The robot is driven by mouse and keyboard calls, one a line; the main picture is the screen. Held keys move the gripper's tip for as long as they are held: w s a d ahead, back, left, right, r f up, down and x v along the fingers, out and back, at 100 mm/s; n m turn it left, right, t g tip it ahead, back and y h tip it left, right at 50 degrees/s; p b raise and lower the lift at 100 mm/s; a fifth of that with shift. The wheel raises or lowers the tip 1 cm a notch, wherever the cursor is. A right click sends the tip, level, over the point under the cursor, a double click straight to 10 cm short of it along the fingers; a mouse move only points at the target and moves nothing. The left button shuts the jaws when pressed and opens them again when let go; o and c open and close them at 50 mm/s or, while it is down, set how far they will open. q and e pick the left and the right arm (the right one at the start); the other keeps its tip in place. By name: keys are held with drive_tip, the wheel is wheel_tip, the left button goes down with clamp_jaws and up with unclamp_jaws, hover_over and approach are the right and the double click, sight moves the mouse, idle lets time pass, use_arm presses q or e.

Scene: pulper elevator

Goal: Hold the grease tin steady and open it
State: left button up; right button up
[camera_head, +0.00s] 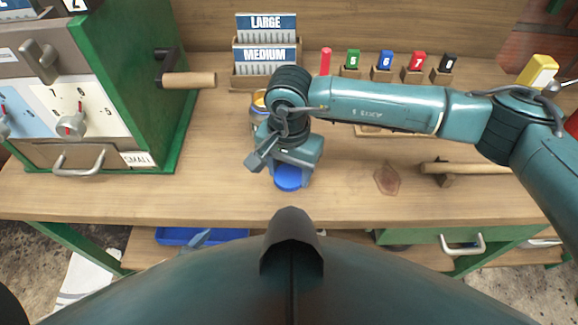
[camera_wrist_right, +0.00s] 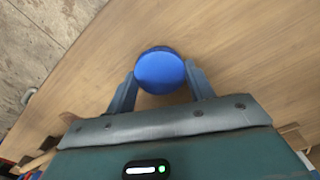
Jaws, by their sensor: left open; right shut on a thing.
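My right gripper (camera_head: 288,163) points down over the middle of the bench and is shut on a round blue lid (camera_head: 288,178). In the right wrist view, the blue lid (camera_wrist_right: 160,70) sits between both fingers, above bare wood. A small tin (camera_head: 257,103) with a yellow-orange inside stands just behind, partly hidden by my right wrist. It looks like the grease tin with its top uncovered. A blue-grey tip (camera_head: 198,240), apparently my left gripper, shows low at the left, below the bench's front edge. It is open and empty, mostly hidden by my body.
A green-sided machine (camera_head: 130,90) with a wooden-handled crank (camera_head: 188,80) stands at the left. A card rack (camera_head: 265,60) and several coloured numbered tags stand at the back. A wooden-handled hammer (camera_head: 465,168) lies at the right. The bench left of my right gripper is clear.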

sight(289, 176)
drive_tip(key=shift+f, duration=0.1)
drive_tip(key=o, duration=0.6)
drive_tip(key=shift+f+b, duration=0.1)
drive_tip(key=shift+b, duration=0.25)
drive_tip(key=o, duration=0.5)
drive_tip(key=shift+c, duration=0.2)
drive_tip(key=shift+r+p, duration=0.3)
drive_tip(key=shift+p, duration=0.05)
use_arm(q)
drive_tip(key=shift+w+d+f+b, duration=0.1)
drive_tip(key=shift+d+b, duration=0.05)
drive_tip(key=shift+b, duration=0.5)
use_arm(e)
wheel_tip(289, 176, up, 12)
